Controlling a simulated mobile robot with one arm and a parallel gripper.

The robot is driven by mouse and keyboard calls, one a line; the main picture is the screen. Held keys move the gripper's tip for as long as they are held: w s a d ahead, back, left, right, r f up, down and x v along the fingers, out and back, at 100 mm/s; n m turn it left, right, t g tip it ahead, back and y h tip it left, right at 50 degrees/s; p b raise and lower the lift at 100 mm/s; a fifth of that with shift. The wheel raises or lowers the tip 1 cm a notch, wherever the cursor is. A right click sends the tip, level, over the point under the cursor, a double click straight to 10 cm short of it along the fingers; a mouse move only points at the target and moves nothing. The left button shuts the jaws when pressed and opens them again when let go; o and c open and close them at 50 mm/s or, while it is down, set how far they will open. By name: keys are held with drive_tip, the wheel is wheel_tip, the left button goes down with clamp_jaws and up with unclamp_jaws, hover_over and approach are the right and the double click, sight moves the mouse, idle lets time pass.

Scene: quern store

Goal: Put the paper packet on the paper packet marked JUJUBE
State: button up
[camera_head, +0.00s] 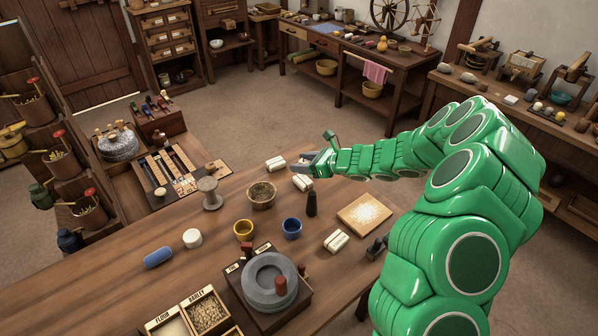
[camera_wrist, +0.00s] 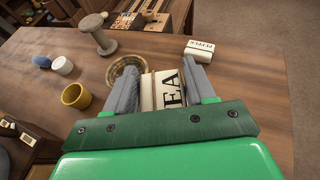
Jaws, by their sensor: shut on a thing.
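My gripper (camera_wrist: 171,76) is shut on a cream paper packet (camera_wrist: 161,90) with large dark letters, of which "EA" shows between the grey fingers. In the head view this packet (camera_head: 302,182) is just below my gripper (camera_head: 312,168), low over the table or touching it; I cannot tell which. A second cream packet (camera_wrist: 198,50) lies apart to the right in the wrist view, its small label upside down and not surely readable. It also shows in the head view (camera_head: 276,163), left of my gripper. A third packet (camera_head: 336,241) lies nearer the front, its label unreadable.
A grain bowl (camera_head: 261,195) stands close to the held packet. A dark pestle (camera_head: 312,203), blue cup (camera_head: 291,228), yellow cup (camera_head: 243,229) and floury board (camera_head: 365,215) are nearby. A spool-shaped stand (camera_head: 209,190) is to the left, the stone quern (camera_head: 270,282) in front.

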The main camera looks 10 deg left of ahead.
hover_over(300, 178)
drive_tip(key=s, duration=0.1)
wheel_tip(300, 178, down, 5)
drive_tip(key=shift+f, duration=0.2)
drive_tip(key=shift+w+a+f, duration=0.2)
drive_tip(key=shift+w+f, duration=0.25)
drive_tip(key=shift+f, duration=0.25)
drive_tip(key=shift+w+f, duration=0.1)
drive_tip(key=shift+f, duration=1.45)
drive_tip(key=o, duration=1)
drive_tip(key=shift+f, duration=0.1)
drive_tip(key=shift+d+r, duration=0.2)
drive_tip(key=v, duration=1.1)
drive_tip(key=shift+d, duration=0.25)
